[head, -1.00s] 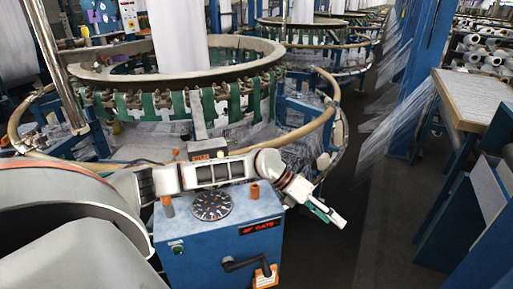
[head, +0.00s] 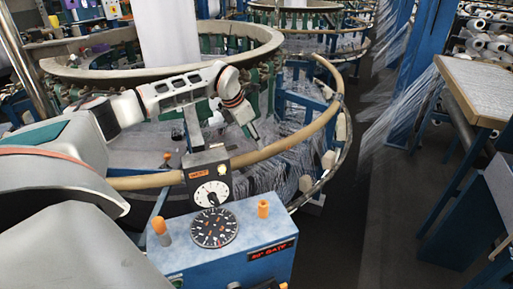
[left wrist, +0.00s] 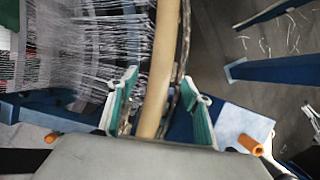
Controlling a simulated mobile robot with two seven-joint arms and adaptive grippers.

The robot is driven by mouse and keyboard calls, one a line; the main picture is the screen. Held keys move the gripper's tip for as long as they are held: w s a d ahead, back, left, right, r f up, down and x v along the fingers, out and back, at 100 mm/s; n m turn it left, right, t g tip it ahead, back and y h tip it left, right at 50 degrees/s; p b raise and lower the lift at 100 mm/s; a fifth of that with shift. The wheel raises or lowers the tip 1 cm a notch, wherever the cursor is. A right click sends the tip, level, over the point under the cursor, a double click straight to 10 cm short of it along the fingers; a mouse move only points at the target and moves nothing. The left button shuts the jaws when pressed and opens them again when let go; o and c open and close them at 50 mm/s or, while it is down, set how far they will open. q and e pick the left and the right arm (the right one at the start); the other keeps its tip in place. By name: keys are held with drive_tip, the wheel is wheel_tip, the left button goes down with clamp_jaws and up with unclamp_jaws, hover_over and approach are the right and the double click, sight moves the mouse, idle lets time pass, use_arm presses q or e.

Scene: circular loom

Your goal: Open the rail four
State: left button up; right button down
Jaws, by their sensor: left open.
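A tan curved rail (head: 272,150) runs around the near side of the circular loom. No number shows on it, so I cannot tell which rail is four. In the left wrist view the rail (left wrist: 167,55) runs lengthwise between the two green fingers of my left gripper (left wrist: 160,80). The fingers are spread apart, one on each side of the rail, with no clear contact. In the head view my left gripper (head: 250,130) points down close to the rail, its fingers partly hard to make out. My right gripper is not in view.
A blue control box (head: 190,267) with a black dial (head: 213,228) and orange knobs (head: 263,208) stands in front of the rail. A white dial unit (head: 210,194) sits behind it. Pale threads (head: 290,170) hang inside the rail. A table (head: 480,85) stands right; floor between is clear.

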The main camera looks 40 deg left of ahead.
use_arm(q)
drive_tip(key=shift+p+x, duration=0.4)
drive_tip(key=shift+x, duration=3.45)
drive_tip(key=shift+s, duration=0.1)
